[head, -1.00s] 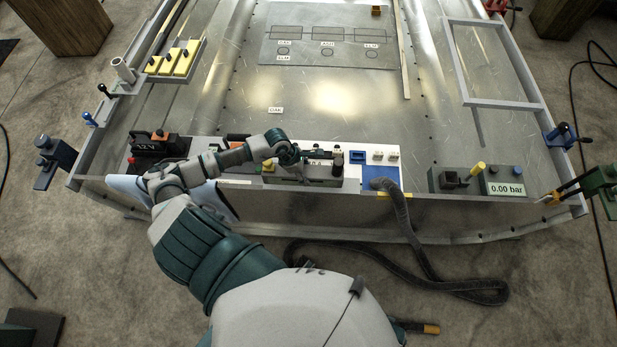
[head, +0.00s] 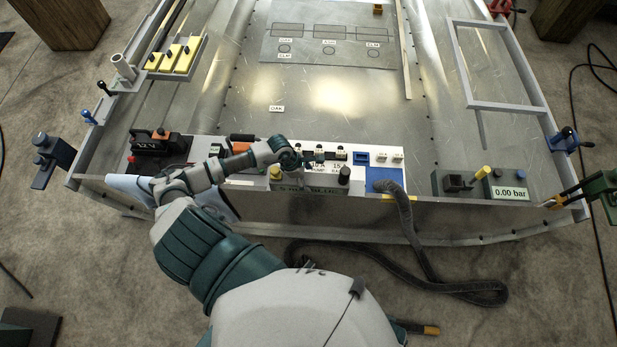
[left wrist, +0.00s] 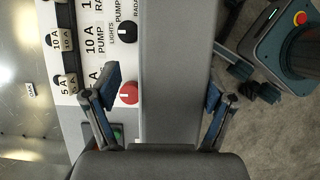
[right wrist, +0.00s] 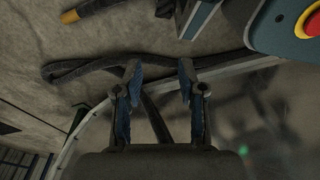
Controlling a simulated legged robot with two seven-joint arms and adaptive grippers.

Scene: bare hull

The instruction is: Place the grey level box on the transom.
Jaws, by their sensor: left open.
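The grey level box (head: 310,187) is at the front edge of the hull, along the transom (head: 460,208). Whether the box rests fully on the transom I cannot tell. My right gripper (right wrist: 158,85) is empty, its fingers apart, away from the box.
A white labelled panel (head: 235,172) with switches and knobs lies behind the box. A blue pad (head: 383,180) with a dark hose (head: 405,215) is to its right, then a 0.00 bar box (head: 508,188). A black-and-red battery (head: 158,146) is at left. The hull floor behind is mostly clear.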

